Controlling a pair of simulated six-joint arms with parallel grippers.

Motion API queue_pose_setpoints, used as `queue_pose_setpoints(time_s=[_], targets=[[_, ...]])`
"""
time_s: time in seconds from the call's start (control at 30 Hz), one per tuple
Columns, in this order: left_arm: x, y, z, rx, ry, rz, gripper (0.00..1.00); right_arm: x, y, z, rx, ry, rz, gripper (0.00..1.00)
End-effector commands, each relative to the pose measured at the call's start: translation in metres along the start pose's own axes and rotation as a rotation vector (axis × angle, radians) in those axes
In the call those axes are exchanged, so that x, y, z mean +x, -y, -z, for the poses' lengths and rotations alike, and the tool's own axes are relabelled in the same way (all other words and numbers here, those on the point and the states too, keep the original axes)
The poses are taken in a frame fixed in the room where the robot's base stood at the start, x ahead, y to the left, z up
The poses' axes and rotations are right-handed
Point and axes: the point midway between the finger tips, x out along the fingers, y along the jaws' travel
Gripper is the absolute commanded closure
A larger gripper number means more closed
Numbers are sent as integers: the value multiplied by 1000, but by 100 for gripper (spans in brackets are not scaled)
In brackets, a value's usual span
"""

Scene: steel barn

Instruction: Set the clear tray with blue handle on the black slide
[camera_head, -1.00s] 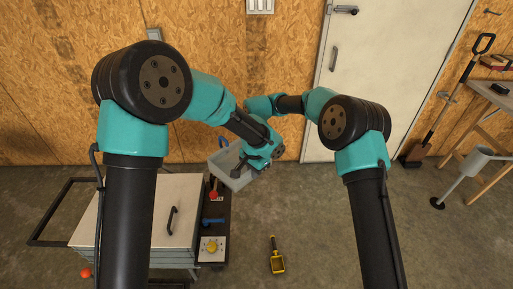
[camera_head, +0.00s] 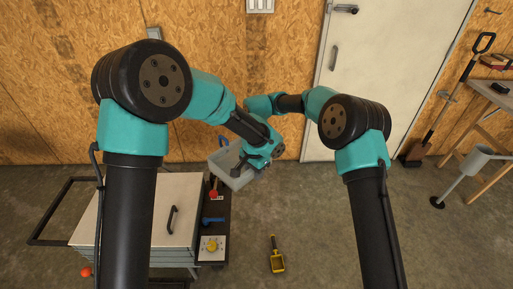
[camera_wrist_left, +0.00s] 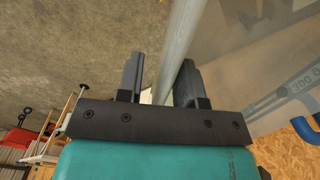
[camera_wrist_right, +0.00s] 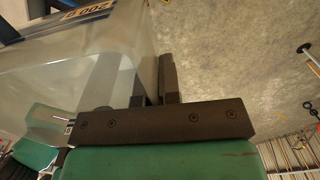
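The clear tray (camera_head: 243,181) with its blue handle (camera_head: 223,141) is near the back wall in the head view, tilted in the picture. In the left wrist view, its wall (camera_wrist_left: 230,45) runs between the two fingers of my left gripper (camera_wrist_left: 158,78); the fingers are spread with a gap beside the wall. In the right wrist view, the tray wall (camera_wrist_right: 95,65) is pinched between the close-set fingers of my right gripper (camera_wrist_right: 155,82). A black strip (camera_head: 221,188) beside the cabinet may be the slide; I cannot tell.
A pale-topped cabinet (camera_head: 185,190) stands at lower left, with a red-headed tool (camera_head: 213,192), a blue tool (camera_head: 212,221) and a yellow knob (camera_head: 211,246) beside it.

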Motion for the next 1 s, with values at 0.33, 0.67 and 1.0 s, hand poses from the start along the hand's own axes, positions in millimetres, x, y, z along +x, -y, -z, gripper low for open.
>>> queue_pose_setpoints(time_s=[0.33,0.67,1.0], targets=[[-14,0,0,0,-2,1,66,0,0,0,0,0,0,100],[-72,0,1,0,-5,2,66,0,0,0,0,0,0,100],[-117,0,0,0,-1,0,66,0,0,0,0,0,0,100]])
